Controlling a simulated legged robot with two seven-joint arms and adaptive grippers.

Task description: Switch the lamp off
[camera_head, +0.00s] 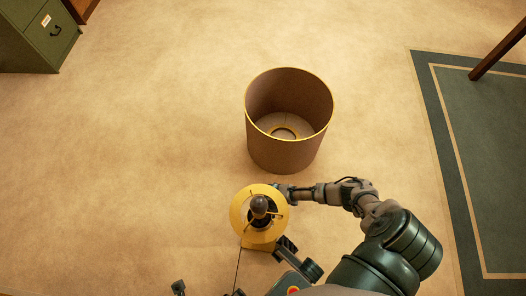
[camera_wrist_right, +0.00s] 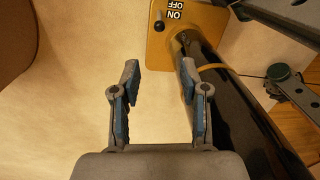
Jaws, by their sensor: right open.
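The lamp (camera_head: 241,226) stands at the bottom middle of the head view, seen from above as a yellow ring around a dark centre. In the right wrist view, its yellow switch plate (camera_wrist_right: 158,52) has an upside-down ON/OFF label and a small black lever (camera_wrist_right: 159,25) beside it. A dark pole (camera_wrist_right: 207,65) runs down from the plate. My right gripper (camera_wrist_right: 160,76) is open and empty, with its fingers a little short of the plate. In the head view it is beside the lamp, partly hidden by it. My left gripper is not in view.
A brown open cylinder (camera_head: 285,158) with a yellow rim stands just beyond the lamp. A green cabinet (camera_head: 45,38) is at the upper left. A green bordered rug (camera_head: 465,200) and a dark wooden leg (camera_head: 497,52) are at the right. Floor to the left is clear.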

